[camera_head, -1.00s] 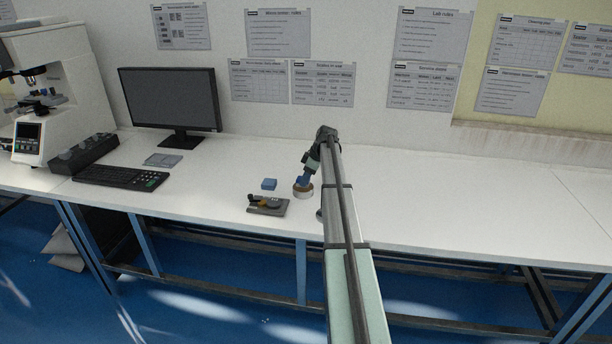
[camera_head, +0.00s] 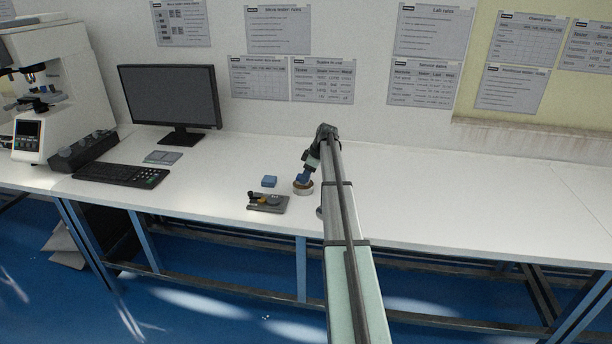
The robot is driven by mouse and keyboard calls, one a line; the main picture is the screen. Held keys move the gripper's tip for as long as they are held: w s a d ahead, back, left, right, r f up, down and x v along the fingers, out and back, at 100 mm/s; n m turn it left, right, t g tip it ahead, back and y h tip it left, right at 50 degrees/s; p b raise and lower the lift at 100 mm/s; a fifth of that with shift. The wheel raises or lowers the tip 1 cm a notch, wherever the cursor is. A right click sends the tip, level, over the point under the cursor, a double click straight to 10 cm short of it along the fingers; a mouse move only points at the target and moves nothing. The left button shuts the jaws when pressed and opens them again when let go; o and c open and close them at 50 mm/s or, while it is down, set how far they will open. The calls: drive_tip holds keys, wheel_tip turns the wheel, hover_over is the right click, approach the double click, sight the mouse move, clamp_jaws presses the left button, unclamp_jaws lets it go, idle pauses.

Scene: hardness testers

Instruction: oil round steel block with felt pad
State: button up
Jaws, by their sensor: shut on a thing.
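A short round block (camera_head: 303,190), pale on its side with a brownish top, stands on the white bench near the front edge. I take it for the round steel block. My gripper (camera_head: 303,179) points down at its top, with a blue part at the lower end. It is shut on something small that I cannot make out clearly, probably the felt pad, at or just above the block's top. Whether it touches the block is too small to tell.
A blue block (camera_head: 269,181) lies left of the round block. A dark tray (camera_head: 283,209) with small items sits in front of it. A keyboard (camera_head: 120,174), monitor (camera_head: 168,96) and tester (camera_head: 52,85) stand further left. The bench (camera_head: 450,200) is clear to the right.

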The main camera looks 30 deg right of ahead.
drive_tip(key=shift+f, duration=0.45)
idle(1.3)
drive_tip(key=shift+r, duration=0.1)
drive_tip(key=shift+r, duration=3.45)
